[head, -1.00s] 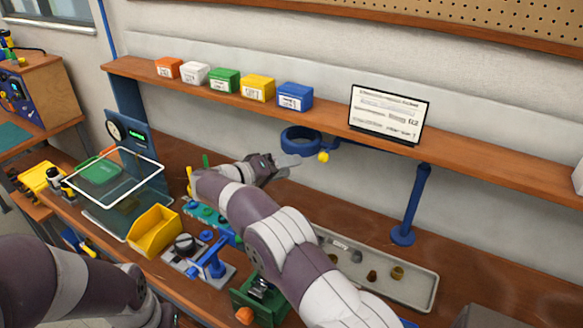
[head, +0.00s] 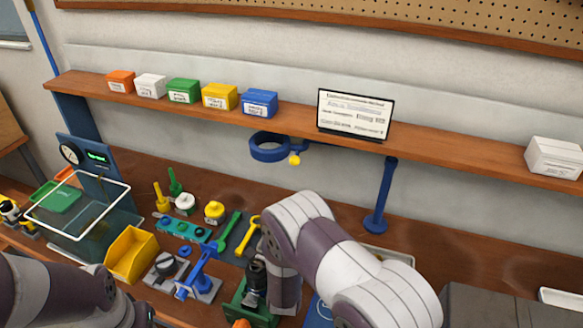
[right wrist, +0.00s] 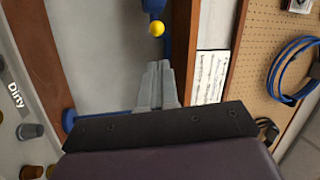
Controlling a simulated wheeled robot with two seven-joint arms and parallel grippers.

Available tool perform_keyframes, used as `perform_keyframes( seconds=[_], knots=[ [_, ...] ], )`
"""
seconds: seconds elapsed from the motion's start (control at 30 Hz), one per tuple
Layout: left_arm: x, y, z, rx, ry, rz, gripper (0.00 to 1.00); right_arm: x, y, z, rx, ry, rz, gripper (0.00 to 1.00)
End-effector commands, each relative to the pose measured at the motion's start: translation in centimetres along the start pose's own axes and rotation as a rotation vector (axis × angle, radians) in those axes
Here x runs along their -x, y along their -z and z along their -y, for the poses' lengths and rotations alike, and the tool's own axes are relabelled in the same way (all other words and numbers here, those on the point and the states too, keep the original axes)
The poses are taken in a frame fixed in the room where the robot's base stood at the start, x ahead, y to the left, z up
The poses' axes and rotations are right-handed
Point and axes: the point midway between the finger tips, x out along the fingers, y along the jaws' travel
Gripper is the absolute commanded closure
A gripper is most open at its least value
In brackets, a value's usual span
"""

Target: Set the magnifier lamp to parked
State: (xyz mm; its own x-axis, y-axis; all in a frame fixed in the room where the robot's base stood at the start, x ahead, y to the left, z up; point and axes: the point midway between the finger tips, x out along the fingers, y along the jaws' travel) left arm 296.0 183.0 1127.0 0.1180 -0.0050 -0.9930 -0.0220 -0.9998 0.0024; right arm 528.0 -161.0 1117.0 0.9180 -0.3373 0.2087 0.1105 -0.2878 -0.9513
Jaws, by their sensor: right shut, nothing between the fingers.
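The magnifier lamp has a blue ring head (head: 268,147) with a yellow knob (head: 295,159) beside it. The head hangs just below the shelf's front edge, and a blue arm links it to a blue post (head: 381,195) on the bench. In the right wrist view the yellow knob (right wrist: 156,28) shows beyond the fingertips, with part of the blue head at the top edge. My right gripper (right wrist: 158,68) is shut and empty, apart from the knob. In the head view its fingers are hidden or out of frame. My left forearm is at lower left; its gripper is not visible.
The wooden shelf (head: 222,112) carries several coloured boxes, a screen (head: 355,114) and a white box (head: 555,157). A yellow bin (head: 131,255), a blue fixture (head: 199,275) and tools crowd the bench's left. A tray marked Dirty (right wrist: 28,95) lies near the post.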

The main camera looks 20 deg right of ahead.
Motion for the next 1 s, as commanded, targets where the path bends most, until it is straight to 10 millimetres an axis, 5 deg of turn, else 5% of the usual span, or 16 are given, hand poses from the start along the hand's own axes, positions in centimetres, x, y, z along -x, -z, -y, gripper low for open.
perform_keyframes(
  seconds=[0.13,0.27,0.8,1.0],
  knots=[
    [0.4,0.1,0.0,0.000,0.000,0.000,0.61,1.9,0.5,-0.3,-0.207,-0.008,0.063,1.00],
    [0.9,0.1,0.0,0.000,0.000,0.000,0.61,1.5,0.5,-0.3,-0.252,-0.010,0.072,1.00],
    [5.6,0.7,0.0,0.000,0.000,0.000,0.61,-9.4,-0.1,0.1,-0.248,-0.008,0.068,1.00],
    [6.4,0.8,0.0,0.000,0.000,0.000,0.61,-11.5,-0.4,-0.2,-0.249,-0.009,0.070,1.00]
  ],
)
